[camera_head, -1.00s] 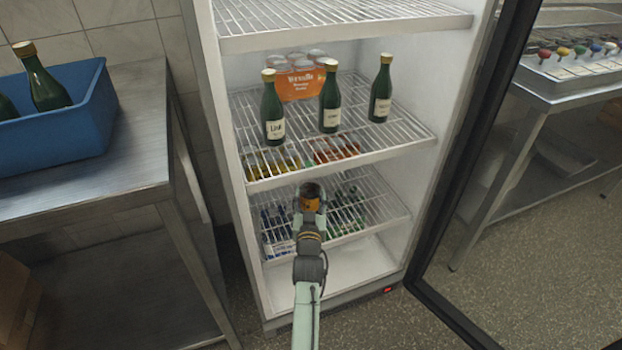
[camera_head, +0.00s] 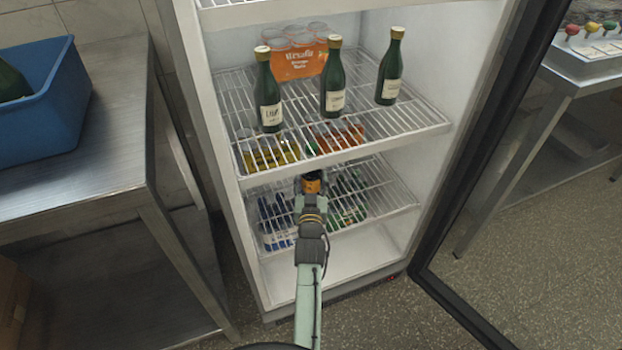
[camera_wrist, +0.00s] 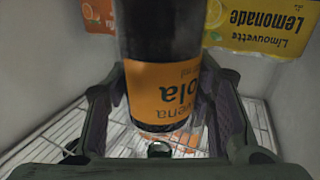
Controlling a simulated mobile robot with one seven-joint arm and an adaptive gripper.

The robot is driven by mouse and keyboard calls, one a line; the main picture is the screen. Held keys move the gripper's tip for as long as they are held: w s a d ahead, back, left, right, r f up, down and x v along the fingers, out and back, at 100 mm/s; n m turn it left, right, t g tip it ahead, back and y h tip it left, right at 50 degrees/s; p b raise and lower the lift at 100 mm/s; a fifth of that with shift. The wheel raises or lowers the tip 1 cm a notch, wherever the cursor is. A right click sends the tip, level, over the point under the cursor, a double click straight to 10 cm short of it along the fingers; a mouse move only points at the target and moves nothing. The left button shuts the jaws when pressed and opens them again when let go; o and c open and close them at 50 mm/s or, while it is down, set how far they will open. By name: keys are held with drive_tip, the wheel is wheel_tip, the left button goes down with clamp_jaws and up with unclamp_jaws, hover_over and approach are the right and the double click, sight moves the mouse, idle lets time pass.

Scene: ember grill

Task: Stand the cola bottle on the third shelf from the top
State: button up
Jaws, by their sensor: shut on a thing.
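My gripper (camera_head: 311,195) is shut on the cola bottle (camera_wrist: 165,35), a dark bottle with an orange label. The wrist view shows the bottle between both fingers, its printing upside down. In the head view only a small orange and dark part of the bottle (camera_head: 312,183) shows past my gripper. The bottle is at the front of the open fridge, below the front edge of the shelf with green bottles (camera_head: 430,127) and above a lower wire shelf (camera_head: 385,205). I cannot tell whether it touches that shelf.
Three green bottles (camera_head: 333,80) and an orange can pack (camera_head: 300,62) occupy the shelf above. A yellow lemonade pack (camera_wrist: 265,28) and an orange pack (camera_wrist: 98,14) lie beyond the bottle. The open fridge door (camera_head: 480,150) is at right, a steel table (camera_head: 110,150) at left.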

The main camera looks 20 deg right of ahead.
drive_tip(key=o, duration=1)
drive_tip(key=shift+f, duration=0.2)
drive_tip(key=o, duration=0.5)
drive_tip(key=shift+r, duration=0.2)
